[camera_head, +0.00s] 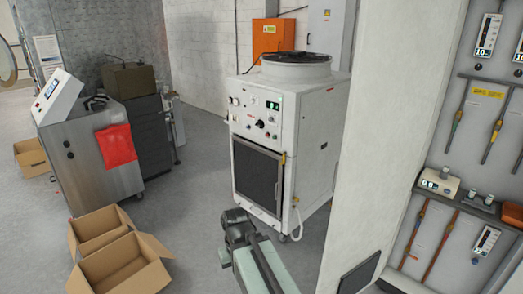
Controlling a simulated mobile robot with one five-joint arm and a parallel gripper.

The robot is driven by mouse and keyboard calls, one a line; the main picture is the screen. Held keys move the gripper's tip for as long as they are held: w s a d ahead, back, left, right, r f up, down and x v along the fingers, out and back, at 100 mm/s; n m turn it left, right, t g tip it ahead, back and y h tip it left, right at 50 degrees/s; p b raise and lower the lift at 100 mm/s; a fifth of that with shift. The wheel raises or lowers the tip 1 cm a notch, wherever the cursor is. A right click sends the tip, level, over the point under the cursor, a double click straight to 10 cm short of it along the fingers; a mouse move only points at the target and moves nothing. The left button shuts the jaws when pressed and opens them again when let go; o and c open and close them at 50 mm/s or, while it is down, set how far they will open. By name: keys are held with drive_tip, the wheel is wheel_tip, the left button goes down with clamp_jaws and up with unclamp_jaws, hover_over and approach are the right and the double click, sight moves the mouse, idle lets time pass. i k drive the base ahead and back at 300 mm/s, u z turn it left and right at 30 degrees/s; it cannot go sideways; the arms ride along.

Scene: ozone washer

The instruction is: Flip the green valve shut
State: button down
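No green valve can be made out clearly. The white machine (288,135) with a round fan on top stands in the middle, with knobs and a small green display on its front panel. A small yellow fitting (283,159) sits on its front right edge, above a pale hose.
Open cardboard boxes (122,268) lie at the lower left. A steel cabinet (92,158) with a red cloth stands behind them. A white wall (385,130) and a panel of thin pipes and gauges (470,155) fill the right. Grey floor (195,195) is clear left of the machine.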

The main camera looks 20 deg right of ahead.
sight(455, 125)
drive_tip(key=u, duration=1.6)
drive_tip(key=i, duration=2.55)
drive_tip(key=z, duration=4.3)
drive_tip(key=i, duration=1)
